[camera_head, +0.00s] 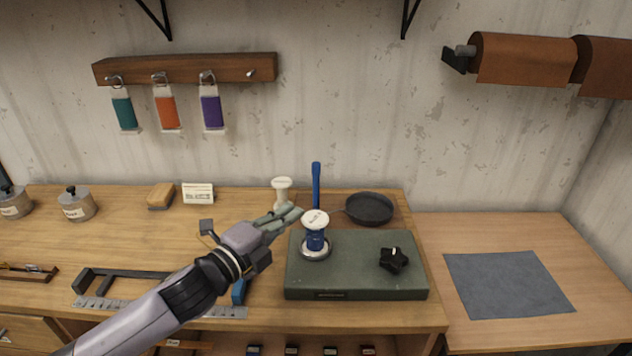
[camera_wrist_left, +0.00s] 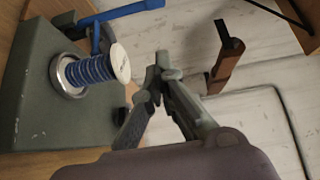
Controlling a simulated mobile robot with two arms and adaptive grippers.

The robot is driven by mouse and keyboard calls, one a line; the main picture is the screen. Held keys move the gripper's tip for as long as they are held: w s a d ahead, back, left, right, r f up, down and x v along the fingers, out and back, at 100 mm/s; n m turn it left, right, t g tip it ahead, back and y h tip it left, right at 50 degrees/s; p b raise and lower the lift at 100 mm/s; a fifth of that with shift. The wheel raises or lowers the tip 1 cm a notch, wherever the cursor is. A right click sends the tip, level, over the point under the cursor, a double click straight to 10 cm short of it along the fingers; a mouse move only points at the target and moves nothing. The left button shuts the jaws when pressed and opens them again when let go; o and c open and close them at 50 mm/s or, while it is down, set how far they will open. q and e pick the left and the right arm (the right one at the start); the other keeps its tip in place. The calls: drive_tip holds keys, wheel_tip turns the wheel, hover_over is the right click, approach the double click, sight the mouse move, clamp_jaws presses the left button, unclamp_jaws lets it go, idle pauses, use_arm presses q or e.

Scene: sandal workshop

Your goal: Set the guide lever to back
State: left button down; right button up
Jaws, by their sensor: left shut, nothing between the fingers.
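The guide lever (camera_head: 316,180) is a blue handle rising behind the blue thread spool (camera_head: 316,238) on a green machine box (camera_head: 350,287). Its lower end is hidden by the spool in the head view. In the left wrist view the blue lever (camera_wrist_left: 130,11) shows at the top, beyond the spool (camera_wrist_left: 90,70). My left gripper (camera_head: 298,211) is shut and empty, just left of the spool's white top and the lever. Its fingertips (camera_wrist_left: 163,62) appear apart from the lever. My right gripper is not in view.
A black knob (camera_head: 393,260) sits on the box's right side. A white spool (camera_head: 282,185) stands behind my left fingers. A dark round pan (camera_head: 369,208) lies behind the box. A grey mat (camera_head: 508,283) lies on the right table, otherwise clear.

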sight(316, 182)
use_arm(q)
drive_tip(key=p+x, duration=0.2)
drive_tip(key=x, duration=0.8)
drive_tip(key=shift+s+r, duration=0.1)
drive_tip(key=shift+r, duration=0.05)
drive_tip(key=shift+w+a+f+p, duration=0.15)
drive_tip(key=shift+w+p, duration=0.1)
drive_tip(key=shift+w, duration=0.4)
drive_tip(key=shift+w+a+p, duration=0.1)
drive_tip(key=shift+w+p, duration=0.1)
drive_tip(key=shift+w, duration=0.45)
drive_tip(key=shift+w+a+f+p, duration=0.15)
drive_tip(key=shift+w+p, duration=0.1)
drive_tip(key=shift+w, duration=0.4)
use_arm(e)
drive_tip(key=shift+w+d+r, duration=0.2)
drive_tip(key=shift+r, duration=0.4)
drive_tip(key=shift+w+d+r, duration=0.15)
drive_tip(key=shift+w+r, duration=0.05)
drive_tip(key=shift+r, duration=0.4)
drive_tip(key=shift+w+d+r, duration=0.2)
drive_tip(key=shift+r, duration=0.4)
use_arm(q)
drive_tip(key=shift+r, duration=0.15)
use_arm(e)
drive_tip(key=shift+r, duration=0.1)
